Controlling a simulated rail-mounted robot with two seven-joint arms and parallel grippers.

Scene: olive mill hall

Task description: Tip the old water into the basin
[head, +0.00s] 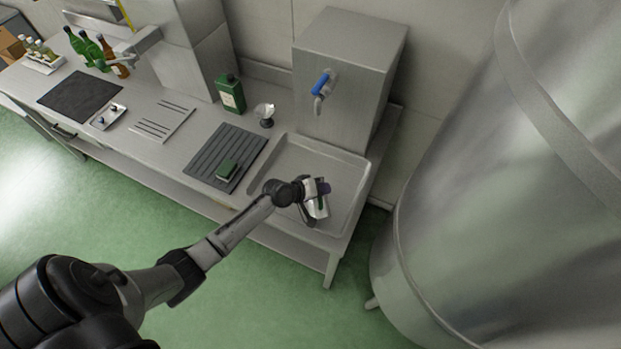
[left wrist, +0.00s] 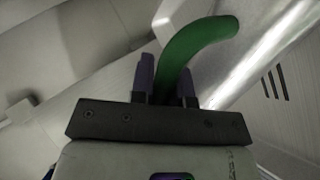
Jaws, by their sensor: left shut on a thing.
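My left gripper (head: 316,192) is over the right part of the steel basin (head: 288,160), its arm coming in from the lower left. It is shut on a green curved handle (left wrist: 200,40), which stands between its two dark fingers in the left wrist view. In the head view, only a small pale and green part of the held thing shows beside the fingers; the rest is hidden by the gripper. I cannot tell how far it is tilted, or whether water is in it or running out. My right gripper is not in view.
A tap with a blue lever (head: 321,82) juts from a steel box behind the basin. Left of the basin are a ribbed dark mat (head: 215,145) with a green sponge (head: 227,169), a green bottle (head: 231,93) and a small glass (head: 265,112). A large steel tank (head: 520,200) stands right.

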